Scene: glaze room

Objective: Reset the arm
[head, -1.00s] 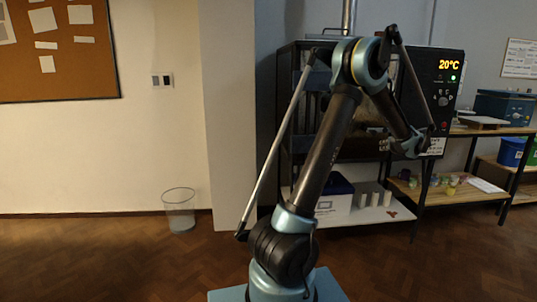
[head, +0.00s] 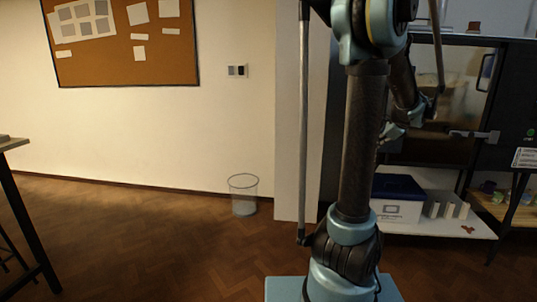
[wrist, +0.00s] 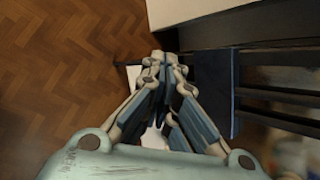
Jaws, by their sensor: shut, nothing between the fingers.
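My gripper shows in the wrist view (wrist: 160,62), its two fingers closed together at the tips with nothing between them. It points down past the dark frame of a rack, with wooden floor to the left. In the head view my arm rises from its base and bends over at the top, in front of the kiln (head: 445,90). The gripper itself is not clearly seen in the head view, where the end of the arm hangs behind the upper link.
A wire bin (head: 243,196) stands by the wall. A dark-legged table (head: 22,215) is at the left edge. Floor between is clear.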

